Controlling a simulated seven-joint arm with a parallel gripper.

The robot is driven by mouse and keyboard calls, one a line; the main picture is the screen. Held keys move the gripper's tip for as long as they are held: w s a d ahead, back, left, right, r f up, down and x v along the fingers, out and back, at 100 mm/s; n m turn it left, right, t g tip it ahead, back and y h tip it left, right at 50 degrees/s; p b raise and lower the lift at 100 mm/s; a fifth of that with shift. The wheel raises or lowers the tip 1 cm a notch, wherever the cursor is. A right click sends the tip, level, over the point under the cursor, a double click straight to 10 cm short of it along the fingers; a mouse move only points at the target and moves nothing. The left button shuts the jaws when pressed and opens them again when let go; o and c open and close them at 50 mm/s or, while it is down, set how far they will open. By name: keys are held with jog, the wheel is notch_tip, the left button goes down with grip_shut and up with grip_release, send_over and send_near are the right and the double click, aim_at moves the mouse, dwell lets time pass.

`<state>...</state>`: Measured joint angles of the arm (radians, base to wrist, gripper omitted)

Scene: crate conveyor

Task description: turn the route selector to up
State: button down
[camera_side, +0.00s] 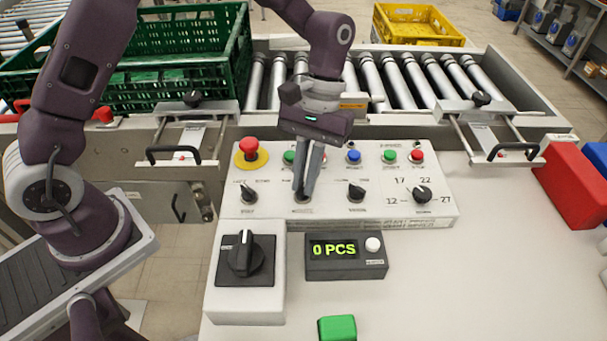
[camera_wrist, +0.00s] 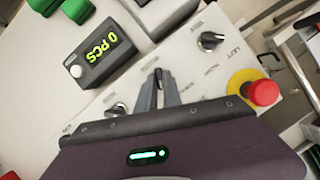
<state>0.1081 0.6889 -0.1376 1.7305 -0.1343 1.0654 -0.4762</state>
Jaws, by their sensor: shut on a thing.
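A sloped control panel (camera_side: 325,215) carries a row of black selector knobs. My gripper (camera_side: 303,195) points down at the panel and is shut on the second knob from the left. In the side view the fingers mostly hide that knob. In the wrist view my gripper (camera_wrist: 159,90) has its fingertips around the gripped knob (camera_wrist: 158,74), whose black tip shows between them. The labels are too small to tell which knob is the route selector, and the gripped knob's setting is unclear. Beside it are a left knob (camera_side: 249,194) and a right knob (camera_side: 356,192).
A red mushroom button (camera_side: 249,147) and several small buttons line the panel's back. A numbered dial (camera_side: 422,194) is at right. In front stand a large rotary switch (camera_side: 243,256) and a counter (camera_side: 345,257) reading 0 PCS. Rollers (camera_side: 400,80) and a green crate (camera_side: 130,85) lie behind.

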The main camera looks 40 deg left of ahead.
aim_at(316, 187)
jog(key=shift+d+m+y, duration=0.2)
jog(key=shift+m+y, duration=0.4)
jog(key=shift+m, duration=1.1)
jog(key=shift+s, duration=0.1)
jog(key=c, duration=1.5)
grip_release()
jog(key=v, duration=0.7)
